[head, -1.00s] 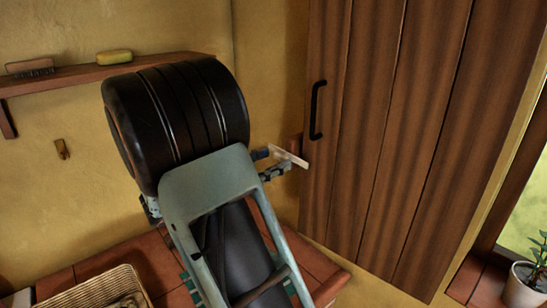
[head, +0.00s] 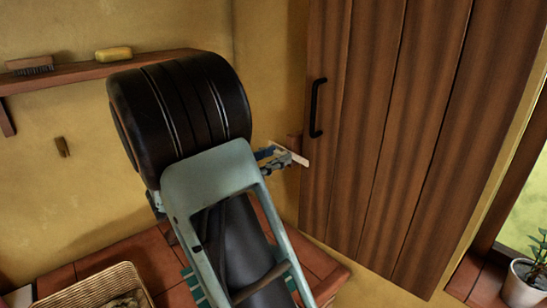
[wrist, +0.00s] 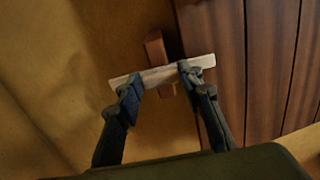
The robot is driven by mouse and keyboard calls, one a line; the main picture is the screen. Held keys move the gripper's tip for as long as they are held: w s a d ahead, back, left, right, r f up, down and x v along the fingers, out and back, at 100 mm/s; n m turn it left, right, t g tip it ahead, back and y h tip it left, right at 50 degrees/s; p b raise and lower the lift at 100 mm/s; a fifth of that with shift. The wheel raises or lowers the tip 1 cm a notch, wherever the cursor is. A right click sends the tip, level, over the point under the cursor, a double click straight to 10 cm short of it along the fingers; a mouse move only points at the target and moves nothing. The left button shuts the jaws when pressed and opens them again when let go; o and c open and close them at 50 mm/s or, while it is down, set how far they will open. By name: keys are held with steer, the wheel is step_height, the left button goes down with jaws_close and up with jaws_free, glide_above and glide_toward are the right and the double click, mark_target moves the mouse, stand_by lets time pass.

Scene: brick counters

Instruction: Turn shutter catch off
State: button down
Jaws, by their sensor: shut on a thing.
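The shutter catch is a pale wooden bar (head: 300,158) across a reddish wooden block (head: 294,142) on the wall, at the left edge of the brown plank shutter (head: 400,130). In the wrist view the bar (wrist: 160,76) lies nearly level with a slight tilt, its right end over the shutter's edge. My gripper (head: 275,157) is shut on the bar. In the wrist view the fingertips (wrist: 158,80) stand well apart along it, one near its left end and one right of the block. My arm hides part of the bar in the head view.
A black handle (head: 318,108) is on the shutter. A shelf (head: 75,80) with a brush (head: 30,65) and a yellow bar (head: 113,54) is on the left wall. A basket (head: 95,285) stands on the tiled counter (head: 150,262). A potted plant (head: 525,280) is at the right.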

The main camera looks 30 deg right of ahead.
steer(key=shift+f+m+b, duration=0.1)
steer(key=shift+m+b, duration=0.3)
steer(key=shift+b, duration=0.05)
steer(key=m+b, duration=0.8)
steer(key=b, duration=0.3)
steer(key=m+b, duration=0.9)
steer(key=b, duration=0.1)
steer(key=shift+s+f+b, duration=0.2)
steer(key=shift+b, duration=0.2)
steer(key=shift+r, duration=0.1)
steer(key=c, duration=1.3)
jaws_free()
